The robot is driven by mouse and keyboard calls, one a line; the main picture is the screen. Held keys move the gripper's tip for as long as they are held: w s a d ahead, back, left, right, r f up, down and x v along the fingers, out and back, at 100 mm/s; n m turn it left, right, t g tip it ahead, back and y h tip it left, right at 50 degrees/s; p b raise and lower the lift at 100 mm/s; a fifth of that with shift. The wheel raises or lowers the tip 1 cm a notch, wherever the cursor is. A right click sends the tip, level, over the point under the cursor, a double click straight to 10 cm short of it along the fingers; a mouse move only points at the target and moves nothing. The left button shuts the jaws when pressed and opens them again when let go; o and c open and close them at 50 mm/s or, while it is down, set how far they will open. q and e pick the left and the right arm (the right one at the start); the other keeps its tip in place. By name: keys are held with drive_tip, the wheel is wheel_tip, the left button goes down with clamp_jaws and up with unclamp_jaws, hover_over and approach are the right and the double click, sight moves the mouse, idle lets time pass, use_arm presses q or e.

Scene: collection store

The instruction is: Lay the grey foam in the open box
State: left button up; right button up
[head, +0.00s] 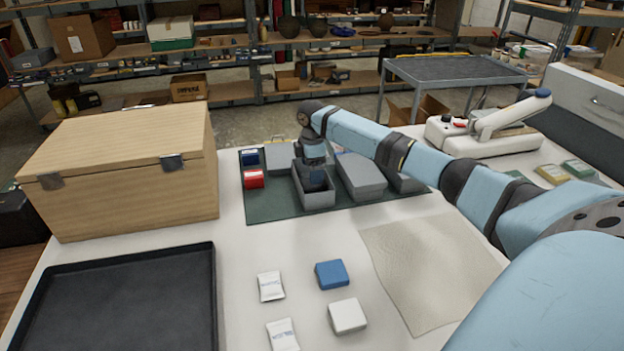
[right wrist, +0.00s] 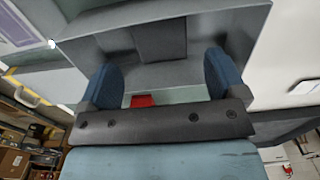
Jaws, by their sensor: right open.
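The open box (head: 317,197) is a grey, open-topped tray on the dark green mat. My right gripper (head: 316,176) points down into it. In the right wrist view the two blue fingers (right wrist: 163,66) stand apart with nothing gripped between them. A dark grey block (right wrist: 160,40), which looks like the grey foam, shows inside the grey box (right wrist: 215,22) just beyond the fingertips. It seems to be in the box, but I cannot tell whether it lies flat. In the head view my gripper hides much of the box's inside. My left gripper is not in view.
A grey lidded box (head: 361,177) stands close on the right, partly under my arm. A red box (head: 254,179), a blue box (head: 249,157) and a grey block (head: 278,158) are on the left. A wooden chest (head: 130,170) and black tray (head: 130,300) are further left.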

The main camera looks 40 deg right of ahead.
wheel_tip(320, 180, up, 7)
idle(0.3)
idle(0.4)
